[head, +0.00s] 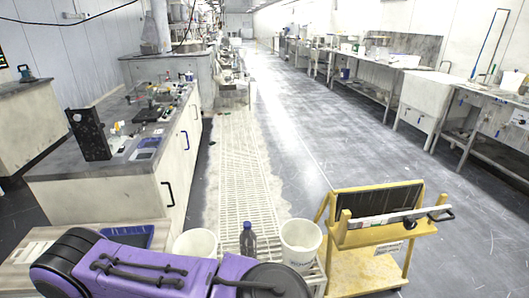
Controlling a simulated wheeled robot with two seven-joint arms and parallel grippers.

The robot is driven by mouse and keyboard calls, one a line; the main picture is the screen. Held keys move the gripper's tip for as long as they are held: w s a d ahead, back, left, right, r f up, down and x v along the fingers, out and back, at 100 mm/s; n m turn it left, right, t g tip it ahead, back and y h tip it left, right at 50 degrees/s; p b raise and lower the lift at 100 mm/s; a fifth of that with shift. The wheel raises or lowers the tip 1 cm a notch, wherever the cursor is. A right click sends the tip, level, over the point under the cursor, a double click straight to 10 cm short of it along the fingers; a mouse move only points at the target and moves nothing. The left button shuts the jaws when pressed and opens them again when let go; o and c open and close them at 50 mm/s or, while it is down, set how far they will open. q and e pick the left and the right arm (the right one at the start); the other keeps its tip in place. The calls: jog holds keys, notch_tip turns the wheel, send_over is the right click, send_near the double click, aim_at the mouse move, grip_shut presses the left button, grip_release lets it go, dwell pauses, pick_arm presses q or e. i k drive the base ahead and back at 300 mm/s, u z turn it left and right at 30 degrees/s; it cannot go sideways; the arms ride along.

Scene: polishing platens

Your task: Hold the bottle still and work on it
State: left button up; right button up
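A dark bottle (248,240) with a dark cap stands upright low in the head view, left of centre. It is between two white buckets, and its lower part is hidden behind a purple and black part of my own body in the foreground. Neither of my grippers shows in this view, and nothing is seen holding the bottle.
White buckets stand left (195,246) and right (300,243) of the bottle. A yellow cart (365,268) is to the right. A blue tray (128,235) lies at lower left. A cluttered lab bench (110,190) stands farther left. The grey aisle floor (300,150) is open.

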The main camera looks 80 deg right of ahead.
aim_at(248, 237)
jog(key=z, duration=2.35)
